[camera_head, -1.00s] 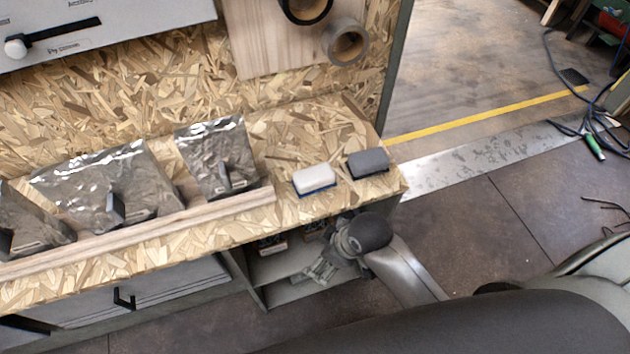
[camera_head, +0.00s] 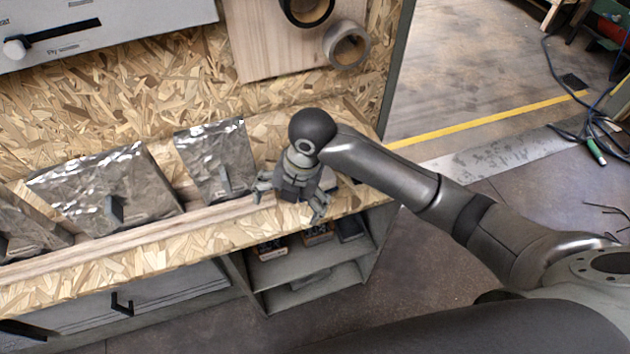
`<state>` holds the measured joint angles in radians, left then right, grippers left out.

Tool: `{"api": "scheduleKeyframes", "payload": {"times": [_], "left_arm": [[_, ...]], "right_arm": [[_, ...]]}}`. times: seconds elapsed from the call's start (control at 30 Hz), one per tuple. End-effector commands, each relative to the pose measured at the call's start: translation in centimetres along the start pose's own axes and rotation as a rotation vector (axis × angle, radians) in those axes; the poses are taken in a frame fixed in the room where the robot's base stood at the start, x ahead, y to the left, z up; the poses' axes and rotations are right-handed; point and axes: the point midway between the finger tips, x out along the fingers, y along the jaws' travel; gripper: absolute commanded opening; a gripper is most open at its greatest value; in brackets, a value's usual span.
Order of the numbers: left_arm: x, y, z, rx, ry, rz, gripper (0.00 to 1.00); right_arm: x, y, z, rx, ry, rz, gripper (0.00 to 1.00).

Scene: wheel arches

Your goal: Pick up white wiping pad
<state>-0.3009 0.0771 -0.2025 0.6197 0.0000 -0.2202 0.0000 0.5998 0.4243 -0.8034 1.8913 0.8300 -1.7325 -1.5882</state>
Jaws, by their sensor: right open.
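My right gripper (camera_head: 291,199) is open over the front right part of the chipboard worktop (camera_head: 215,240), with its fingers spread and pointing down. The white wiping pad (camera_head: 328,179) is mostly hidden behind the gripper; only a pale bit shows at the gripper's right side. I cannot tell whether the fingers touch it. The dark grey pad is hidden behind my right forearm. My left gripper is not in view.
Silvery wedge-shaped pieces with dark handles, one of them here (camera_head: 215,160), stand left of the gripper behind a wooden strip (camera_head: 150,225). Open shelves (camera_head: 300,270) lie below the worktop. Pipe rings (camera_head: 347,45) are on the back panel. Cables lie on the floor at right.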

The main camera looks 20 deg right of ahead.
Motion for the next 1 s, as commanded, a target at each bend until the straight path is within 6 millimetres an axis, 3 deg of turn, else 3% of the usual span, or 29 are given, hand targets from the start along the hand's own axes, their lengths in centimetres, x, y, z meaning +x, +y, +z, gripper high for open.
{"api": "scheduleKeyframes", "payload": {"times": [0.03, 0.3, 0.53, 1.0], "left_arm": [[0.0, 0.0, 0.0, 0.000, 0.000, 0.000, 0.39], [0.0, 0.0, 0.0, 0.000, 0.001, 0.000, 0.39], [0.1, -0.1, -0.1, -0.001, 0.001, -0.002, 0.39], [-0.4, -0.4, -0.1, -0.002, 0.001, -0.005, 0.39]], "right_arm": [[-1.0, 0.2, 1.4, -0.091, -0.015, -0.030, 1.00], [-5.5, -0.2, 6.7, -0.493, -0.005, -0.175, 1.00], [-8.0, -0.7, 9.0, -0.650, 0.018, -0.233, 1.00], [-2.9, -2.0, 9.4, -0.667, 0.023, -0.237, 1.00]]}}
